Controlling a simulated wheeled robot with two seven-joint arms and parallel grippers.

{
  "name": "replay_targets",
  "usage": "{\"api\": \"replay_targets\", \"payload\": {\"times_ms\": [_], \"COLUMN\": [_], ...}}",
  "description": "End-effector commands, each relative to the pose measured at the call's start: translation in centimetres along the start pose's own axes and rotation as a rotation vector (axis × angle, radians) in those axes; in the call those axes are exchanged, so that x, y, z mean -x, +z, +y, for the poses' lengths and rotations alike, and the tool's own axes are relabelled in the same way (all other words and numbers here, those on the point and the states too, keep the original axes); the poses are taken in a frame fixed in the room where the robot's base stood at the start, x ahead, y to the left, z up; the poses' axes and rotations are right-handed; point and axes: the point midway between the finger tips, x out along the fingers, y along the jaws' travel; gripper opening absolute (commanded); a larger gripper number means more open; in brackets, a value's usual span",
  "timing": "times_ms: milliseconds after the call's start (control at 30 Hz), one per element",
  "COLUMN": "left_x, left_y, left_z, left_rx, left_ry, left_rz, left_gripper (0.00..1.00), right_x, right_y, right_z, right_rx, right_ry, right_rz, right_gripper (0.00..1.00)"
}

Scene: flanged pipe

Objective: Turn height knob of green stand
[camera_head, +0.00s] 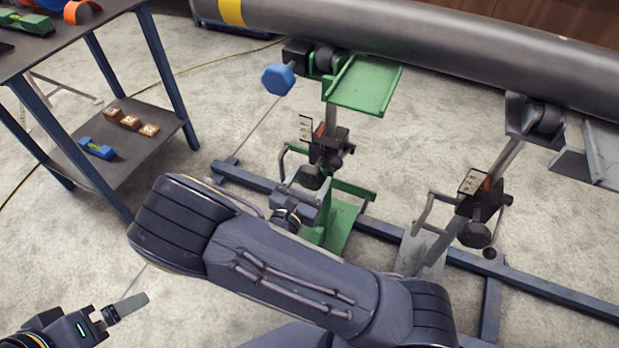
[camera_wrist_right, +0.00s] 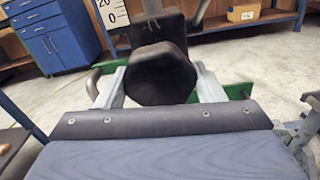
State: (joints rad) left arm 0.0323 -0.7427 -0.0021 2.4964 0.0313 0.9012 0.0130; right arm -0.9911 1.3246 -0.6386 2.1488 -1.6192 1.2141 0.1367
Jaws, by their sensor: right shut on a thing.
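The green stand (camera_head: 362,84) holds up a large grey pipe (camera_head: 450,40) in the head view. Its black height knob (camera_head: 312,177) sits low on the post, below a small number scale (camera_head: 305,129). My right gripper (camera_head: 303,197) reaches the knob, partly hidden behind my own arm. In the right wrist view the black, many-sided knob (camera_wrist_right: 160,74) lies between the two fingers of the right gripper (camera_wrist_right: 160,88), one on each side, shut on it. My left gripper (camera_head: 125,307) is at the lower left, away from the stand; its finger gap does not show.
A blue hexagonal knob (camera_head: 278,79) sticks out at the green stand's top. A grey stand (camera_head: 470,190) is to the right. Blue floor rails (camera_head: 550,288) run under both. A dark cart (camera_head: 75,40) with a lower shelf is at left.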

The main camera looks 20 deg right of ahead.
Motion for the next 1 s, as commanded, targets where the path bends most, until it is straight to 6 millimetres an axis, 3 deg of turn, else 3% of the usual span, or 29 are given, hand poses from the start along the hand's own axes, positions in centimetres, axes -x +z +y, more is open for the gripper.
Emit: {"api": "replay_targets", "payload": {"times_ms": [267,1000], "left_x": [2.1,7.2], "left_y": [-1.1,-3.6], "left_z": [1.0,3.3], "left_rx": [0.000,0.000], "left_ry": [0.000,0.000], "left_rz": [0.000,0.000], "left_gripper": [1.00,1.00], "right_x": [0.0,0.1], "right_y": [0.4,0.3], "right_z": [0.0,-0.1], "right_rx": [0.179,0.876], "right_ry": [0.000,0.001], "right_rz": [0.002,0.003], "right_gripper": [0.39,0.39]}}
